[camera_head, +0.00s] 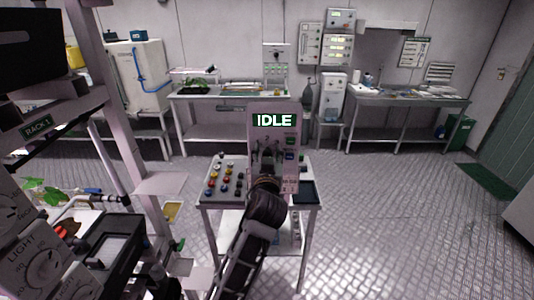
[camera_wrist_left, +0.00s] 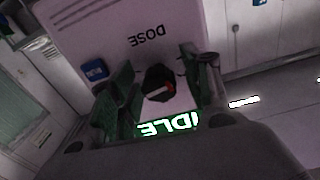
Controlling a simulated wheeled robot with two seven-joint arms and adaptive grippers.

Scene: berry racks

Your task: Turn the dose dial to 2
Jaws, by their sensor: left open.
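The dose dial (camera_wrist_left: 158,86) is a dark round knob with a white bar and a red mark on its rim. In the wrist view it sits on a pale panel (camera_wrist_left: 215,20), which appears upside down with the word DOSE on it. My left gripper (camera_wrist_left: 162,78) is open, one finger on each side of the dial; I cannot tell whether they touch it. The setting numbers are not readable. In the head view my left gripper (camera_head: 267,157) is in front of the panel (camera_head: 291,112) and hides the dial. A screen (camera_head: 274,120) on the panel reads IDLE. My right gripper is not in view.
The panel stands on a small table (camera_head: 208,197) with several coloured knobs or caps at left and a dark tray (camera_head: 307,192) at right. A blue button (camera_wrist_left: 93,71) is beside the left finger. A rack (camera_head: 112,100) with LIGHT dials is close on the left.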

